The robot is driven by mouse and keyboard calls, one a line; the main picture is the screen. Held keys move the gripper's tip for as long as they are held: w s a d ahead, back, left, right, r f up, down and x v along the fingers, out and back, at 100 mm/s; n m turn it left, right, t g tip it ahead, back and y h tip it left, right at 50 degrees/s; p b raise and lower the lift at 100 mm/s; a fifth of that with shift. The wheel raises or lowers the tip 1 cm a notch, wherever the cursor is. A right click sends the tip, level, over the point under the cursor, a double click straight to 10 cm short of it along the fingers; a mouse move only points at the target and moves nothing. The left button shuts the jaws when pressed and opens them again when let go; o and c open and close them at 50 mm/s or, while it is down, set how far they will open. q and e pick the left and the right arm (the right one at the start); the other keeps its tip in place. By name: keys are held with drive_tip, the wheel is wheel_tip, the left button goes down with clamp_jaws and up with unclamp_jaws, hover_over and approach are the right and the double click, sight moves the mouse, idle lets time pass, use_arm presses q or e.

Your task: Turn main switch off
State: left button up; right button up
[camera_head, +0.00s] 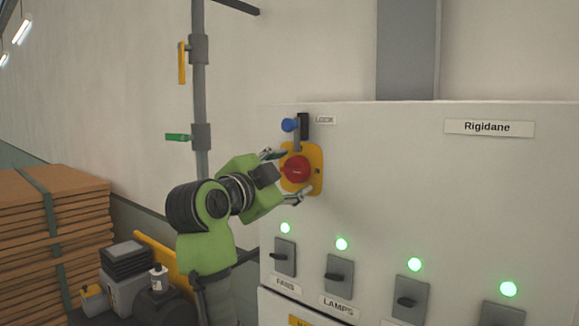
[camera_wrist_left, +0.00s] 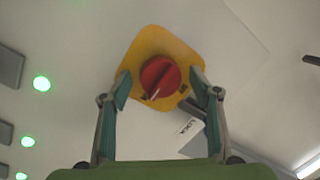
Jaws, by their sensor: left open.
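The main switch is a red knob (camera_head: 296,169) on a yellow plate (camera_head: 317,157) on the grey cabinet front. I see a gap between the knob and each finger. I cannot tell how far the fingertips are from the plate. My right gripper is not in view.
A blue-ended lock lever (camera_head: 290,125) is just above the plate. Several smaller black switches (camera_head: 339,275) with lit green lamps (camera_head: 341,244) line the cabinet below. A pipe with yellow and green handles (camera_head: 177,137) runs up the wall at left. Stacked boards (camera_head: 50,225) stand lower left.

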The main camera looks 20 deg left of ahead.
use_arm(q)
drive_tip(key=c, duration=1.1)
drive_tip(key=shift+n, duration=0.3)
drive_tip(key=shift+n+g, duration=0.3)
drive_tip(key=shift+n, duration=0.9)
drive_tip(key=n, duration=0.5)
drive_tip(key=shift+d+g, duration=0.1)
drive_tip(key=shift+g, duration=0.2)
drive_tip(key=n+h, duration=0.1)
drive_tip(key=n, duration=0.3)
drive_tip(key=shift+r+g, duration=0.1)
drive_tip(key=shift+g, duration=0.2)
drive_tip(key=n+h, duration=0.1)
drive_tip(key=n, duration=0.3)
drive_tip(key=shift+g, duration=0.3)
drive_tip(key=shift+r, duration=0.1)
